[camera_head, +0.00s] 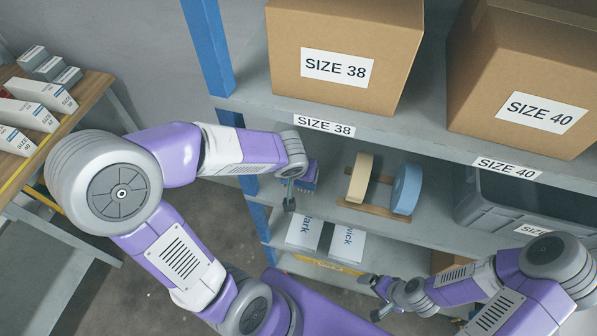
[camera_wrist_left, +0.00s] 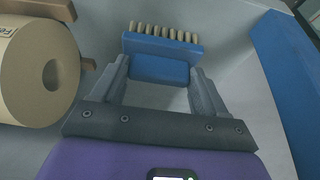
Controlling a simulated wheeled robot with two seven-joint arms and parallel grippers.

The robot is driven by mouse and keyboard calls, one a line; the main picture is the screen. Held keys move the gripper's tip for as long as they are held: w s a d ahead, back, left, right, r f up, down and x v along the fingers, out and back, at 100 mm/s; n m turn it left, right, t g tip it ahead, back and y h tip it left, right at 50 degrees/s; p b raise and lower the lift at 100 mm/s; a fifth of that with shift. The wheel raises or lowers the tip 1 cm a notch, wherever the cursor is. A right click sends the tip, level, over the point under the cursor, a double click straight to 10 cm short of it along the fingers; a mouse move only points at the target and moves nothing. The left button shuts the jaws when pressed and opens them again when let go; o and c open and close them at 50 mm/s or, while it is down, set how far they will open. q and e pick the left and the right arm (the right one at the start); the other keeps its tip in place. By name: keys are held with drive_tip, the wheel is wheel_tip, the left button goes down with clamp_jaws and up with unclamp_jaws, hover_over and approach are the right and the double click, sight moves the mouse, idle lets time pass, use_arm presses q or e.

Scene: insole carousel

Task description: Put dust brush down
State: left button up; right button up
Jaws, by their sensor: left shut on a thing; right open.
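The dust brush (camera_wrist_left: 162,46) is a blue block with a row of tan bristles. It shows between the two fingers of my left gripper (camera_wrist_left: 160,78) in the left wrist view, with the bristles pointing away from the gripper. In the head view the brush (camera_head: 307,177) is small and partly hidden by my left gripper (camera_head: 290,195), at the left end of the middle shelf (camera_head: 330,218). I cannot tell whether the brush touches the shelf. My right gripper (camera_head: 378,297) is open and appears empty, low in front of the rack.
A cream roll (camera_head: 359,178) and a blue roll (camera_head: 406,190) stand on a wooden holder right of the brush. A blue rack post (camera_head: 209,48) is close on the left. A grey crate (camera_head: 480,212) is farther right. Cardboard boxes (camera_head: 335,95) sit on the shelf above.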

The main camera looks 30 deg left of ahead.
use_arm(q)
drive_tip(key=o, duration=1)
drive_tip(key=shift+f, duration=0.15)
drive_tip(key=o, duration=0.5)
drive_tip(key=shift+r+p, duration=0.35)
drive_tip(key=shift+p, duration=0.05)
drive_tip(key=p+v, duration=0.3)
drive_tip(key=v, duration=0.8)
drive_tip(key=shift+s+r, duration=0.3)
drive_tip(key=shift+r, duration=0.05)
drive_tip(key=shift+d, duration=0.1)
